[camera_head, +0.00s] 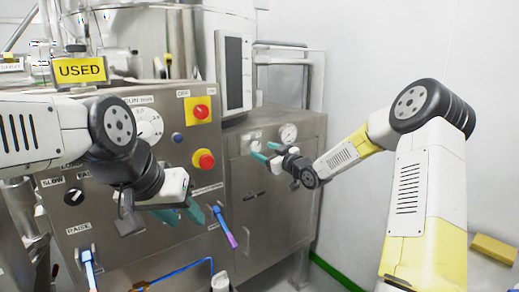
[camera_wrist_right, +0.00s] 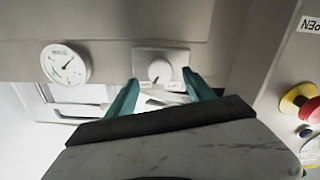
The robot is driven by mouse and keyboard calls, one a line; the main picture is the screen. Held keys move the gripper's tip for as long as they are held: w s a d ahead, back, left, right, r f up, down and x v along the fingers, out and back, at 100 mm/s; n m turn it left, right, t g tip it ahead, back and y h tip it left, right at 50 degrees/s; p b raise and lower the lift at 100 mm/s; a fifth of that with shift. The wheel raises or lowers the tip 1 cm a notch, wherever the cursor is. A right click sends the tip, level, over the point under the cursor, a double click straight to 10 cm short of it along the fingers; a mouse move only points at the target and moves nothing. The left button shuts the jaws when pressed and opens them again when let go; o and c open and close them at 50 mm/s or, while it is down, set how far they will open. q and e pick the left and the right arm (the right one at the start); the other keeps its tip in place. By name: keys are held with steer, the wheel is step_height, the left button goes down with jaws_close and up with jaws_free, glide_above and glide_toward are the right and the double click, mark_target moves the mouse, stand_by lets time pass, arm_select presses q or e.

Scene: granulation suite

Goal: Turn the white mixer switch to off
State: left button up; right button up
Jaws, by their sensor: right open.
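The white mixer switch (camera_wrist_right: 160,71) is a round white knob on a light square plate in the right wrist view. Small labels show at the plate's lower edge there, too small to read. In the head view the switch plate (camera_head: 255,146) is small, on the steel cabinet's upper front beside a gauge. My right gripper (camera_head: 265,151) is open, its teal fingers pointing at the panel. In the right wrist view its fingertips (camera_wrist_right: 161,82) lie on either side of the knob, apparently not touching it. My left gripper (camera_head: 184,214) hangs before the nearer panel; its opening is unclear.
A round gauge (camera_wrist_right: 66,64) sits beside the switch. A red emergency button (camera_head: 204,160) and a red knob on a yellow plate (camera_head: 201,111) are on the nearer panel. A yellow USED sign (camera_head: 80,70) stands above. Blue-handled levers (camera_head: 222,226) project below.

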mark_target(257, 148)
steer(key=shift+x, duration=1.8)
jaws_close()
steer(key=shift+a+n, duration=0.1)
steer(key=shift+n, duration=0.3)
steer(key=n, duration=1.1)
